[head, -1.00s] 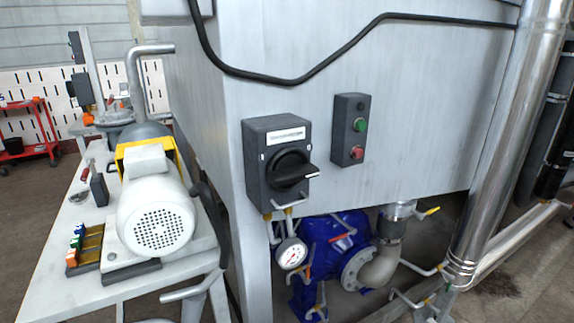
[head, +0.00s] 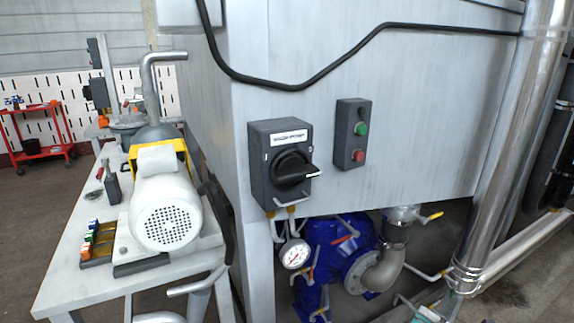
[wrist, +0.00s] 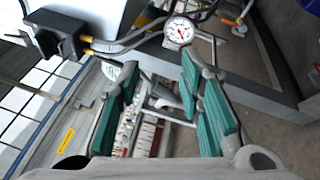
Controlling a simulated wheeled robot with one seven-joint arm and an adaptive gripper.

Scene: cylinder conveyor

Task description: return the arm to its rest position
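My gripper (wrist: 159,66) shows in the wrist view with its two teal-padded fingers apart. It is open, and no object is held between the pads. Beyond the fingertips are a round white pressure gauge (wrist: 179,31) and a black switch box (wrist: 58,34), both apart from the fingers. In the head view the dark rotary switch box (head: 281,163) sits on the grey metal cabinet (head: 420,110), with the gauge (head: 294,254) below it.
A small box with green and red buttons (head: 351,134) is on the cabinet. A blue pump (head: 335,250) and pipes stand below. A light table (head: 62,272) with a motor (head: 165,212) is at left, and a red cart (head: 38,135) stands behind. Floor shows at far left.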

